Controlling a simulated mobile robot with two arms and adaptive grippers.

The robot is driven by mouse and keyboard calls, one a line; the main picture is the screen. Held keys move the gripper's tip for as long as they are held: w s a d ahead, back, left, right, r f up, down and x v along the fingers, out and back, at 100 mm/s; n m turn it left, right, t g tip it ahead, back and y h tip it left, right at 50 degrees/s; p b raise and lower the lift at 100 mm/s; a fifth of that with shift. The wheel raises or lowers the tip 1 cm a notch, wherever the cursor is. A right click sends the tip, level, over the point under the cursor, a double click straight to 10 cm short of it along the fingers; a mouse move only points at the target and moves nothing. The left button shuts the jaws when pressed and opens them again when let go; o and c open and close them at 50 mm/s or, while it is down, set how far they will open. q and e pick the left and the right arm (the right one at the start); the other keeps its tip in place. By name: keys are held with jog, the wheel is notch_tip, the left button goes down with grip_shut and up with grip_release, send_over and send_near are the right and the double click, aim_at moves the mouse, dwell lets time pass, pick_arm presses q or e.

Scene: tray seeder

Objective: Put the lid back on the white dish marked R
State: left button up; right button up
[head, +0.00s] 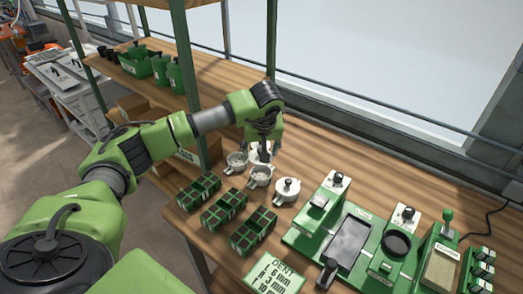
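Several small white dishes stand on the wooden bench in the head view. Two dishes, one at the left (236,165) and one in the middle (259,179), look open with grey contents. A white round piece (258,157) shows just under my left gripper (264,153); I cannot tell whether it is a loose lid or a dish. The gripper points down over it, hiding part of it, and its grip is unclear. No R marking is legible. My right gripper is not in view.
Green divided seed trays (224,216) stand in front of the dishes. A green seeder station (348,240) fills the right side, with a sign (275,276) in front. A shelf post (271,45) rises behind my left arm. Bare bench lies behind the lidded dish.

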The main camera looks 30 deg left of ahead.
pick_arm(q)
jog(key=shift+f, duration=0.55)
jog(key=shift+f+b, duration=0.3)
jog(key=shift+b, duration=0.15)
jog(key=shift+d+f+b, duration=0.15)
jog(key=shift+f+b, duration=0.4)
jog(key=shift+f, duration=0.25)
notch_tip(320, 180, down, 2)
jog(key=shift+f+b, duration=0.1)
jog(key=shift+b, duration=0.65)
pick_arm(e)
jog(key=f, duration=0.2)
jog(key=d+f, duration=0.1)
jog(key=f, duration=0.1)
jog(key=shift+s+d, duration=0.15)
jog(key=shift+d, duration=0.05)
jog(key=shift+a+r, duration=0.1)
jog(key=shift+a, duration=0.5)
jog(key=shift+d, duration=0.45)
